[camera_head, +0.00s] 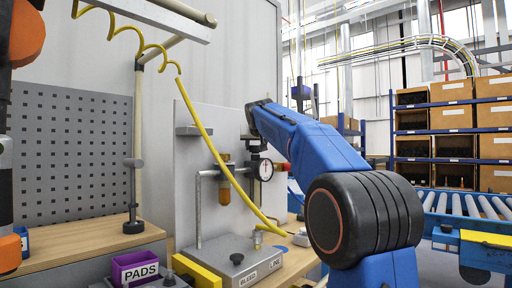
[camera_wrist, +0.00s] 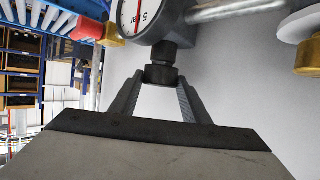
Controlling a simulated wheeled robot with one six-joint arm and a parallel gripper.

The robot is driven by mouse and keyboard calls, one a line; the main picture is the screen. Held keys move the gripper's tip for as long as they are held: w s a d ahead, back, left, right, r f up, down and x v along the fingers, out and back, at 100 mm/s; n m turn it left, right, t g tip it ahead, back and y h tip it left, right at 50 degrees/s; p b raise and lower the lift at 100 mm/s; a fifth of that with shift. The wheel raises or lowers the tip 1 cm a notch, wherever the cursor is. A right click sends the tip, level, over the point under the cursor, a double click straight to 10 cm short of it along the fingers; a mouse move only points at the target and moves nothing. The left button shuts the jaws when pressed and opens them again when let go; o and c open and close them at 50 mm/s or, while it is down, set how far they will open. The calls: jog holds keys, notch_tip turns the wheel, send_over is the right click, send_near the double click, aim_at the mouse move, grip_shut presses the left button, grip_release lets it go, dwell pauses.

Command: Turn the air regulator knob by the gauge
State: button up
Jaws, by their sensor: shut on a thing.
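The regulator knob (camera_wrist: 160,74) is a small black ribbed cap beside the white-faced gauge (camera_wrist: 139,14) in the wrist view. My gripper (camera_wrist: 158,84) has one finger on each side of the knob and is shut on it. In the head view the round gauge (camera_head: 262,169) with its dark rim is mounted in front of a grey upright panel. My blue arm reaches in from the right and ends just above the gauge. The fingers and knob are hard to make out in the head view.
A yellow hose (camera_head: 206,137) hangs slantwise in front of the grey panel (camera_head: 203,124), left of the gauge. An amber-bodied unit (camera_head: 225,186) and a bent metal pipe stand left of it. Below are a grey box (camera_head: 233,257) and a purple PADS bin (camera_head: 135,269).

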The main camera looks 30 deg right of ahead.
dwell(0.3)
jog(key=o, duration=1)
jog(key=shift+o, duration=0.2)
jog(key=shift+s+d+n+t+y, duration=0.1)
jog(key=shift+d+n+t+y, duration=0.1)
jog(key=shift+n+y, duration=0.65)
jog(key=shift+d+n+t+y, duration=0.1)
jog(key=shift+n+t+y, duration=0.1)
jog(key=shift+n+y, duration=0.6)
